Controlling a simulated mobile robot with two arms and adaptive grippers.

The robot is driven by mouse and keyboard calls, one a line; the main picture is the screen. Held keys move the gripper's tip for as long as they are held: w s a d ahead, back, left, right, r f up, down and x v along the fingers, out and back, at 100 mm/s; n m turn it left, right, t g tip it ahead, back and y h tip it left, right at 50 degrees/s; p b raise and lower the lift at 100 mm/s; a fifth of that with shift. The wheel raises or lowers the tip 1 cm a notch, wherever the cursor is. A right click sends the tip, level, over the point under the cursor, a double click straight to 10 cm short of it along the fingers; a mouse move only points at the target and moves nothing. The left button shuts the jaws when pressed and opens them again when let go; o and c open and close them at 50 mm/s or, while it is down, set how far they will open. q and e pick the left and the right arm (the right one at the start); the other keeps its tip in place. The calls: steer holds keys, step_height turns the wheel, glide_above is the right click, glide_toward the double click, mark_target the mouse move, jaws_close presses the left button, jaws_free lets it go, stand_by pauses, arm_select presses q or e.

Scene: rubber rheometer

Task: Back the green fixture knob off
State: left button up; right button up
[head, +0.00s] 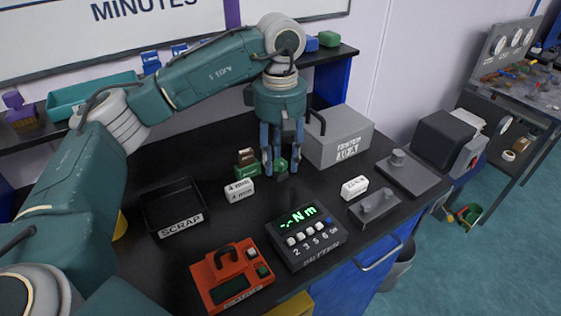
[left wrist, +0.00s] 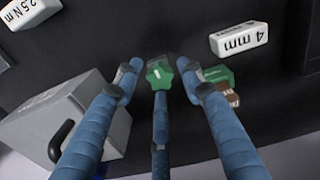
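The green fixture knob (left wrist: 159,74) is star-shaped and sits in the middle of the left wrist view. In the head view a bit of its green (head: 282,164) shows between the fingers. My left gripper (head: 280,171) points down over it. In the left wrist view the blue fingers of my left gripper (left wrist: 160,78) stand around the knob, one on each side and one below it in the picture. Small dark gaps show between the side fingertips and the knob, so it looks open. The fixture under the knob is mostly hidden. My right gripper is out of view.
A grey case (head: 338,138) stands close right of the fingers. A white 4 mm block (head: 239,190) and a green box (head: 247,170) lie left. The torque display (head: 305,236), red device (head: 231,277) and scrap tray (head: 174,207) are nearer the front.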

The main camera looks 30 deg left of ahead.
arm_select(q)
steer(key=m, duration=0.3)
steer(key=shift+m, duration=0.4)
steer(key=m, duration=0.4)
jaws_close()
steer(key=n, duration=0.4)
steer(key=shift+n, duration=0.3)
steer(key=n, duration=0.4)
steer(key=shift+n, duration=0.3)
